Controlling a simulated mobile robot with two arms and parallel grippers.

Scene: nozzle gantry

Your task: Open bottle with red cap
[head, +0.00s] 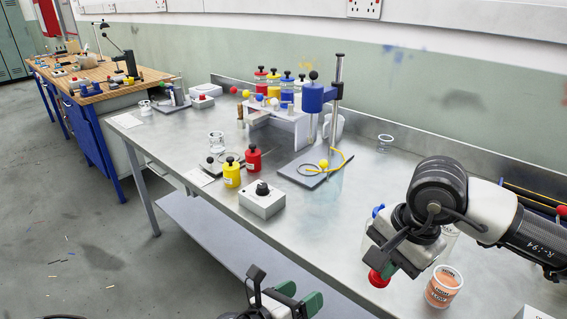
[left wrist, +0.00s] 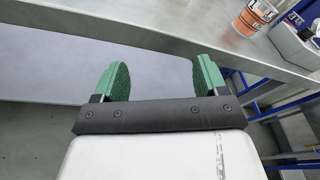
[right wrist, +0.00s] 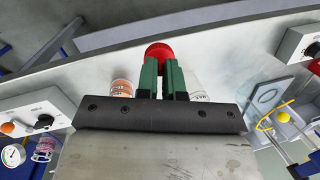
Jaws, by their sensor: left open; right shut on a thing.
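A red cap (head: 379,278) sits at the tips of my right gripper (head: 385,268) in the head view. In the right wrist view my right gripper (right wrist: 160,68) is shut, with the red cap (right wrist: 158,50) between its fingertips. A pale labelled container (right wrist: 198,92) shows partly behind the right fingers; I cannot tell whether it is the cap's bottle. My left gripper (head: 299,297) is low by the table's front edge. The left wrist view shows my left gripper (left wrist: 163,78) open, with nothing between its green pads.
A cup with an orange label (head: 444,287) stands beside my right gripper. A grey control box (head: 262,199), yellow bottle (head: 232,175) and red bottle (head: 253,160) stand further left. A blue-headed stand (head: 318,97) is behind them. The metal table (head: 330,225) is clear in the middle.

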